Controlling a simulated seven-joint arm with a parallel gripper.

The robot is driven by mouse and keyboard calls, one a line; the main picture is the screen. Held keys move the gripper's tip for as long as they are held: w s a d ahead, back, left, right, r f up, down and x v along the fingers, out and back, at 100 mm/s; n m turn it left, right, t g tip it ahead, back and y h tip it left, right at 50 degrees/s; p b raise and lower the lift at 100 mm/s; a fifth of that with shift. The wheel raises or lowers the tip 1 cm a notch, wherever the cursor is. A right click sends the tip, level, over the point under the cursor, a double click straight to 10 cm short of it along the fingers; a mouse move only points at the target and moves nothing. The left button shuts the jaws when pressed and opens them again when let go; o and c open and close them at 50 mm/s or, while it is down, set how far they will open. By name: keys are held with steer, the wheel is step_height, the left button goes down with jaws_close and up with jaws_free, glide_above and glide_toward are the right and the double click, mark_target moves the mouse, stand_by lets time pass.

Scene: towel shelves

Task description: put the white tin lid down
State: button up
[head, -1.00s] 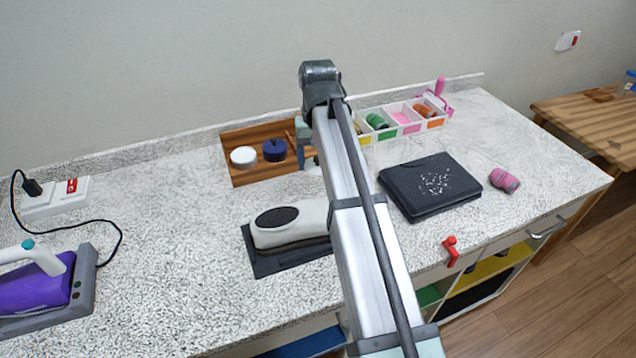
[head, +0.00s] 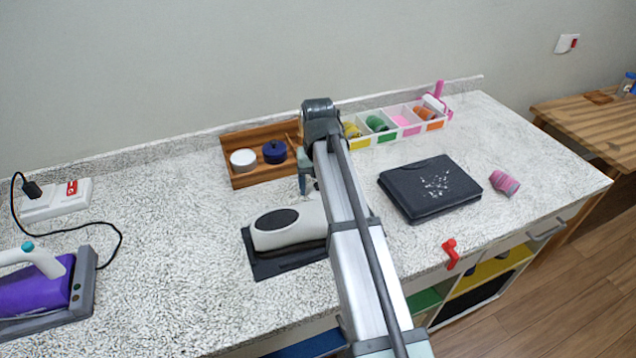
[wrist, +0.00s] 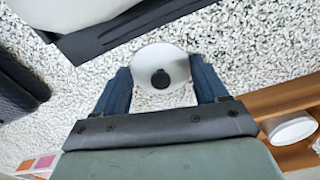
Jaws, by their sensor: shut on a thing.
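The white tin lid (wrist: 147,62) is round with a black knob, and sits between the two blue fingers of my gripper (wrist: 162,80) in the wrist view. My gripper is shut on it. In the head view my gripper (head: 304,186) is low over the speckled counter, just right of the wooden tray and behind the iron-shaped white thing. The lid is hardly visible there, and I cannot tell whether it touches the counter.
The wooden tray (head: 237,180) holds a white tin (head: 243,160) and a blue tin (head: 275,151). A white and black iron-like object (head: 287,228) stands close in front. A black folded item (head: 430,186) and a divided box (head: 388,137) lie to the right.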

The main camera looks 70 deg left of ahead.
steer(key=o, duration=1)
steer(key=shift+f, duration=0.1)
step_height(320, 180, up, 11)
steer(key=shift+r, duration=0.6)
steer(key=shift+c, duration=0.8)
steer(key=c, duration=0.7)
